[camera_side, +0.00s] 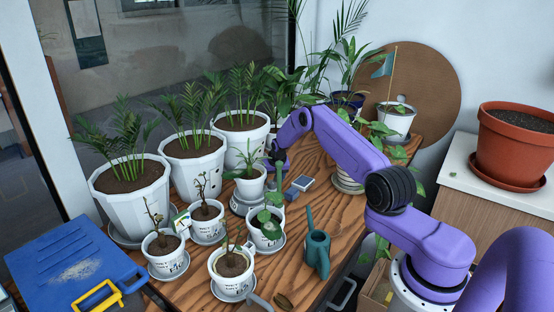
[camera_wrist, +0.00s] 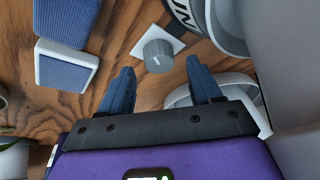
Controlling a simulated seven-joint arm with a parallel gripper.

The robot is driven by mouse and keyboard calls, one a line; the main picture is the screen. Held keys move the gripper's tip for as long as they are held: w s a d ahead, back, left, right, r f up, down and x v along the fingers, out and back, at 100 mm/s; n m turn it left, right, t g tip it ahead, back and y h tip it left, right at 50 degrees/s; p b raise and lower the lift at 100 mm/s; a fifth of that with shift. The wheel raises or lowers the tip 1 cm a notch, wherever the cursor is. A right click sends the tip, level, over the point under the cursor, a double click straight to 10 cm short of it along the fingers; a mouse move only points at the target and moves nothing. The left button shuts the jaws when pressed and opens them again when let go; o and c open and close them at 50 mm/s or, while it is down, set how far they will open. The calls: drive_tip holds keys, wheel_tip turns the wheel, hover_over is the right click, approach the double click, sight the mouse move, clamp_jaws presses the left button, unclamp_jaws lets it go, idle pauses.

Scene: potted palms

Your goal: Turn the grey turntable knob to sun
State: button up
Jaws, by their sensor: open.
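In the wrist view, a grey round knob (camera_wrist: 158,56) with a small pale mark stands on a square white plate (camera_wrist: 178,45) on the wooden table. A white curved body (camera_wrist: 226,30) with black lettering, cut off by the frame, is just to its upper right. My gripper (camera_wrist: 160,82) is open and empty. Its two blue fingers are spread, with the knob ahead of and between their tips, apart from both. In the side view my gripper (camera_side: 277,166) is low over the table, beside a small potted plant (camera_side: 249,180) on a white base. The knob cannot be made out there.
Blue pads with white edges (camera_wrist: 66,66) lie left of the fingers. Several large white palm pots (camera_side: 196,158) stand behind and small labelled pots (camera_side: 208,222) in front. A green watering can (camera_side: 317,250) stands front right. Bare wood (camera_side: 328,207) lies right of my gripper.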

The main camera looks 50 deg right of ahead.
drive_tip(key=v, duration=1.5)
drive_tip(key=shift+r, duration=0.15)
drive_tip(key=w+d+f+n, duration=0.1)
drive_tip(key=f, duration=0.4)
drive_tip(key=w+d+f+n+y, duration=0.1)
drive_tip(key=w+f+n, duration=0.1)
drive_tip(key=f, duration=0.3)
drive_tip(key=w+d+f+n, duration=0.1)
drive_tip(key=w+d+f, duration=0.1)
drive_tip(key=f, duration=0.4)
drive_tip(key=shift+w+t+y, duration=0.15)
drive_tip(key=shift+t+y, duration=0.25)
drive_tip(key=shift+f, duration=0.1)
drive_tip(key=c, duration=1)
